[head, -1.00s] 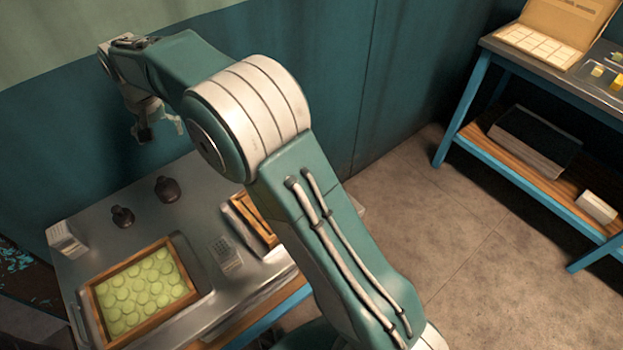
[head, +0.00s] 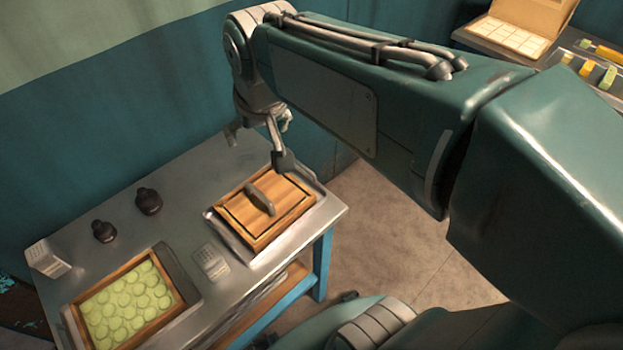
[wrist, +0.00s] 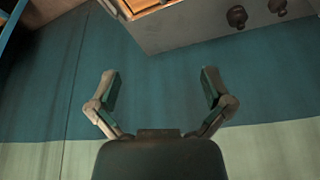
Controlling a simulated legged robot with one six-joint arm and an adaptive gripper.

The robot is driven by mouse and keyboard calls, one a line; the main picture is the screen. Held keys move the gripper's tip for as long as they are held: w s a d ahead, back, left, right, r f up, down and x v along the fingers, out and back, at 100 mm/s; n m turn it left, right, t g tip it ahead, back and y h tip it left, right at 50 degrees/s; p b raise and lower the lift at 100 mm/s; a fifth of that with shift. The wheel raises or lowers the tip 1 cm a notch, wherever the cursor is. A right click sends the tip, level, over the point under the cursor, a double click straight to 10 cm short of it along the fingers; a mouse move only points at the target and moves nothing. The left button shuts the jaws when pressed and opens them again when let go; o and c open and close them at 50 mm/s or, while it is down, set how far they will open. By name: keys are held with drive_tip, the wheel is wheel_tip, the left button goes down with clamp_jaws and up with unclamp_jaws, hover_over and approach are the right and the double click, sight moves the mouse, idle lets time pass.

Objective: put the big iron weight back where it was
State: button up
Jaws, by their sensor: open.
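Two dark iron weights stand upright on the metal table in the head view. The big iron weight (head: 149,201) is nearer the wooden box, and the smaller weight (head: 104,231) is to its left. Both also show at the top right of the wrist view, the larger one (wrist: 237,16) and the smaller one (wrist: 278,7). My gripper (head: 258,150) is above the table's back right part, behind the lidded box and apart from the weights. In the wrist view my gripper (wrist: 160,88) has its fingers spread wide with nothing between them.
A wooden lidded box (head: 285,215) sits in a tray at the table's right. A wooden frame of green discs (head: 163,315) is at the front left. A white carton (head: 45,259) and a small grey device (head: 212,263) stand nearby. The wall is close behind the table.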

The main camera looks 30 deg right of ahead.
drive_tip(key=s+d+f, duration=0.2)
drive_tip(key=s, duration=0.3)
drive_tip(key=s+d+f+t, duration=0.1)
drive_tip(key=s+d+f, duration=0.1)
drive_tip(key=s, duration=0.4)
drive_tip(key=shift+d+h, duration=0.25)
drive_tip(key=shift+h, duration=0.05)
